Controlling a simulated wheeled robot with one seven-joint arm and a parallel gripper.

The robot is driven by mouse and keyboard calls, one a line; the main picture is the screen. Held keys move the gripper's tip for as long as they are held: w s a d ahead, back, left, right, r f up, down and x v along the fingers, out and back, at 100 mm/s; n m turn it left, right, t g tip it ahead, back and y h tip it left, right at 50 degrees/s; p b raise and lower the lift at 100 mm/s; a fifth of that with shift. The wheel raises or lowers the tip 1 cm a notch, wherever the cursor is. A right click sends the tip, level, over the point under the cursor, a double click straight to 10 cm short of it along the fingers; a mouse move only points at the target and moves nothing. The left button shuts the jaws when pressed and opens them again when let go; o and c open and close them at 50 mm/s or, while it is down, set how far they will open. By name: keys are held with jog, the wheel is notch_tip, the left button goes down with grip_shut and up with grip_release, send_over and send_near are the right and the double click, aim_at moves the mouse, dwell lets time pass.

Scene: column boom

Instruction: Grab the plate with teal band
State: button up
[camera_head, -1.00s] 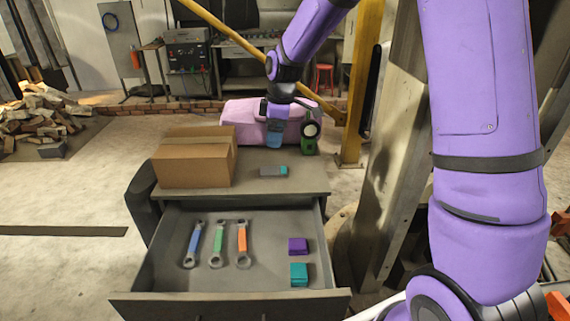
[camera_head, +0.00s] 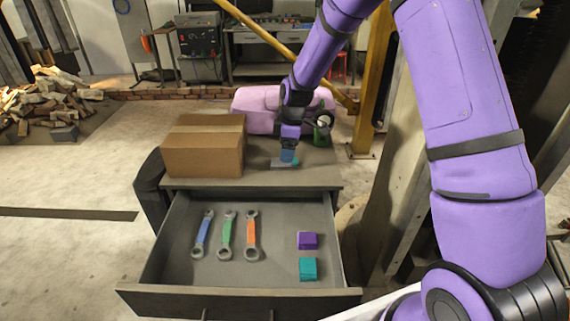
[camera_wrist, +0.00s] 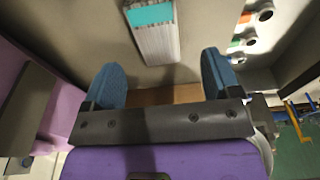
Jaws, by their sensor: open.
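The plate with the teal band (camera_head: 280,163) is a small grey piece that lies on the cabinet top, right of the cardboard box. In the wrist view the plate (camera_wrist: 157,42) shows ribbed grey sides and a teal band near its far end. My gripper (camera_head: 288,158) is just above the plate in the head view and hides part of it. In the wrist view my gripper (camera_wrist: 162,68) has its two blue fingers wide apart, with nothing between them. The plate appears ahead of the fingertips; whether they touch it cannot be told.
A cardboard box (camera_head: 203,146) stands left on the cabinet top. The open drawer (camera_head: 175,250) below holds three wrenches, a purple block (camera_head: 307,241) and a teal block (camera_head: 308,269).

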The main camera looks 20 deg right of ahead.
aim_at(276, 164)
jog(key=f, duration=0.4)
jog(key=shift+w+f, duration=0.2)
jog(key=shift+f, duration=0.15)
jog(key=shift+c, duration=0.2)
jog(key=c, duration=1.3)
jog(key=shift+r, duration=0.15)
